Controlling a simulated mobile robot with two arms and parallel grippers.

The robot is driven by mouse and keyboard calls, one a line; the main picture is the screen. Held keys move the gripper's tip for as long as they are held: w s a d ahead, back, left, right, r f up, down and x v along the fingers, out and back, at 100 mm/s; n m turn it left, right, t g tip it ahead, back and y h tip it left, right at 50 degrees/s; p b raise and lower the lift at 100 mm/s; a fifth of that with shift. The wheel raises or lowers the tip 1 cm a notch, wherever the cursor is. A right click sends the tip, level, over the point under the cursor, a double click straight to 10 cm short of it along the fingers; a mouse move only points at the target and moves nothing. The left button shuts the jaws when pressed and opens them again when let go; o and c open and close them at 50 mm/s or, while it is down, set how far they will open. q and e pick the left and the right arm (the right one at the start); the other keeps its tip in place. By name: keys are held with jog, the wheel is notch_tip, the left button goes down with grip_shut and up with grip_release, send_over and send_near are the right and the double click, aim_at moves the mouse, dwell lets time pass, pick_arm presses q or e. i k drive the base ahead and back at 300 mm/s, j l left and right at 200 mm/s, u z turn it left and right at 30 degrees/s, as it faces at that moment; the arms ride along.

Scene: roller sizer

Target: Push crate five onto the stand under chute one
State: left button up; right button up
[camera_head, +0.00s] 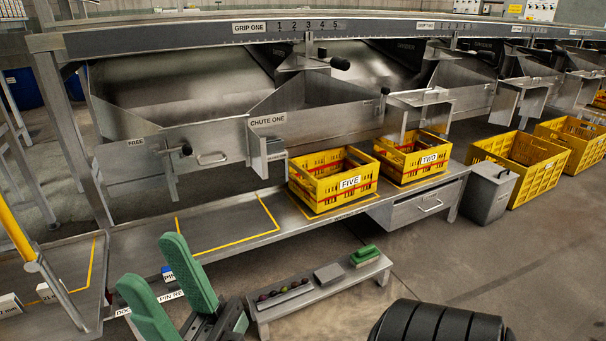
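Crate five (350,184), yellow with red stripes and a FIVE label, stands upright on the long low metal bench (140,248), below and right of the CHUTE ONE sign (268,120). Its inside looks empty. Yellow lines show at its base. Left of it, a yellow-outlined area (225,222) on the bench is bare. My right gripper (153,262), with two green fingers spread apart, is open and empty at the lower left, in front of the bench and well apart from crate five. I do not see my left gripper.
Crate two (428,160), labelled TWO, stands right of crate five. Further yellow crates (520,165) stand on the right. A grey bin (490,192) stands beside the bench. A low bench (300,300) with a green-topped block (364,255) stands in front.

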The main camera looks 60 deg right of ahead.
aim_at(354, 180)
jog(key=z, duration=2.05)
jog(key=i+l+u, duration=0.15)
jog(key=u, duration=0.2)
jog(key=i+l+u, duration=0.15)
jog(key=l+u, duration=0.25)
jog(key=i+l+u, duration=0.1)
jog(key=l, duration=0.45)
jog(key=i+l+u, duration=0.1)
jog(key=l, duration=0.45)
jog(key=i+l, duration=0.2)
jog(key=l, duration=0.35)
jog(key=i+l+u, duration=0.15)
jog(key=l, duration=0.4)
jog(key=l+u, duration=0.1)
jog(key=l, duration=0.45)
jog(key=i+l, duration=0.1)
jog(key=l, duration=0.45)
jog(key=i+l, duration=0.1)
jog(key=l, duration=0.45)
jog(key=i+l, duration=0.1)
jog(key=l, duration=0.45)
jog(key=i+l, duration=0.1)
jog(key=l, duration=0.5)
